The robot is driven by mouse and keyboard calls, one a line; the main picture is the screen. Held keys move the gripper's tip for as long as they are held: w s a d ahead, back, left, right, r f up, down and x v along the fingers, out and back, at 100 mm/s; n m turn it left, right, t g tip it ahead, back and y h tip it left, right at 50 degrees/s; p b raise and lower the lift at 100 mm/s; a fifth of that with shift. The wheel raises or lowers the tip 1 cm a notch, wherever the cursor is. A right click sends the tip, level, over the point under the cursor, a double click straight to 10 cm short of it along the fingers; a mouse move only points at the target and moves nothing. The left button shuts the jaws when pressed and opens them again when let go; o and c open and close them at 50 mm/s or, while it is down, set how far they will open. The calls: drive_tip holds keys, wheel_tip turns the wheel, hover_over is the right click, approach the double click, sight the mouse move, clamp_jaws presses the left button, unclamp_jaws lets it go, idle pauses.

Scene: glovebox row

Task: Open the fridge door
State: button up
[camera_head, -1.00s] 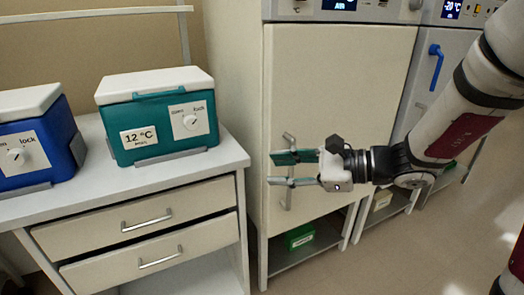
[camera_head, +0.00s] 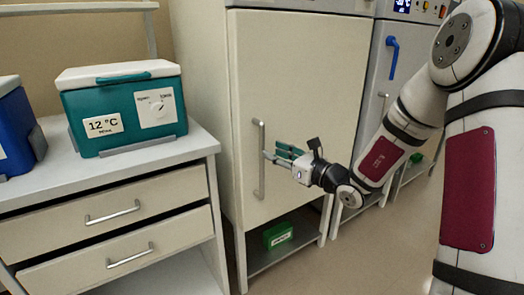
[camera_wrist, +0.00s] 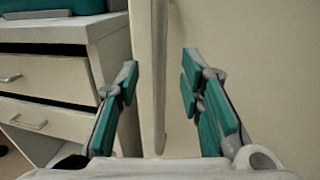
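The fridge door (camera_head: 300,100) is a tall cream panel that looks closed. Its vertical silver bar handle (camera_head: 260,178) is near the door's left edge. My gripper (camera_head: 275,155) has teal finger pads and is open at handle height, just right of the bar in the head view. In the wrist view the handle (camera_wrist: 158,70) runs upright between the two spread fingers (camera_wrist: 160,85), nearer the left one. Neither finger is clearly touching the bar. The gap in depth between fingertips and bar is hard to tell.
A bench with two drawers (camera_head: 105,215) stands left of the fridge, bearing a teal cooler box (camera_head: 125,110) and a blue one (camera_head: 15,130). A green box (camera_head: 278,235) is on the shelf below the door. A unit with a blue handle (camera_head: 392,58) stands right.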

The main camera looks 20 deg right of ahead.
drive_tip(key=b+x, duration=0.1)
drive_tip(key=x, duration=0.5)
drive_tip(key=shift+w+a, duration=0.1)
clamp_jaws()
